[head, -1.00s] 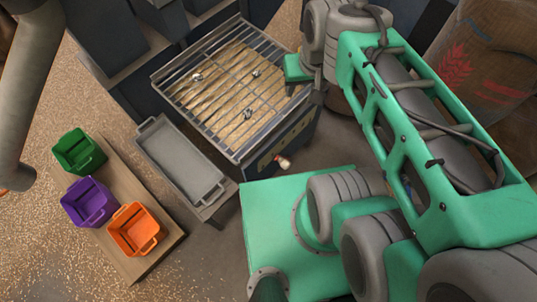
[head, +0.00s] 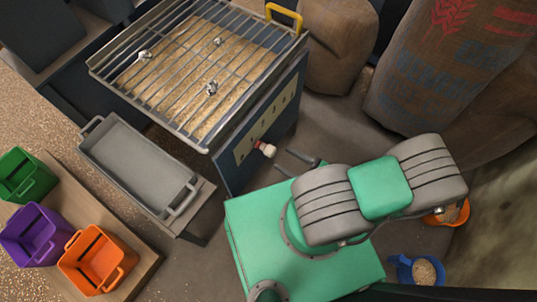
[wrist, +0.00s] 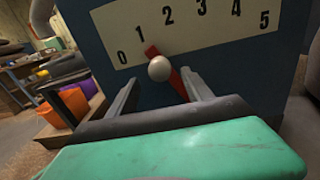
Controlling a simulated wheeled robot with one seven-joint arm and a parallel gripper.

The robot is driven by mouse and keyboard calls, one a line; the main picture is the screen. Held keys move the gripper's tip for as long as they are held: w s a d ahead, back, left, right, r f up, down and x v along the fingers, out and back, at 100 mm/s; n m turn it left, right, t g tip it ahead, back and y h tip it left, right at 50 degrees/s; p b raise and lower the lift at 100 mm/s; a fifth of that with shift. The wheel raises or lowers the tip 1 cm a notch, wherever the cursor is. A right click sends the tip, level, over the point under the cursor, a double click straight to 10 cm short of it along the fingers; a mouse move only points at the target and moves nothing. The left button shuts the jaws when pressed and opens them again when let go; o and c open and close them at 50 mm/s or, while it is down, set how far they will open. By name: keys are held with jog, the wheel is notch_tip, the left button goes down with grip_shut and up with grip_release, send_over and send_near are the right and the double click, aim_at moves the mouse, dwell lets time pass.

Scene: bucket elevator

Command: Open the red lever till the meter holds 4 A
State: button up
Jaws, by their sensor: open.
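The red lever (wrist: 180,84) with a pale round knob (wrist: 159,68) is on a dark blue panel in the wrist view. Its red upper end points close to the 1 on a white scale (wrist: 205,25) marked 0 to 5. My gripper (wrist: 158,76) is open, with one finger on each side of the lever and knob; I cannot tell whether either finger touches. In the head view the knob (head: 269,151) sticks out from the hopper's front, and my gripper (head: 281,160) is just right of it. No separate ammeter is seen.
A grated hopper (head: 205,143) of grain stands above the panel. A grey tray (head: 150,168) is to its left, with green, purple and orange bins (head: 97,262) beyond. Sacks (head: 440,75) stand at the back right. Orange and blue scoops (head: 403,272) lie at right.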

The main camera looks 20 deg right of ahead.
aim_at(268, 150)
jog(key=x, duration=0.7)
jog(key=shift+w+a+r, duration=0.1)
jog(key=shift+w+a, duration=0.1)
jog(key=shift+w, duration=0.15)
jog(key=shift+c, duration=0.2)
grip_shut()
dwell(0.4)
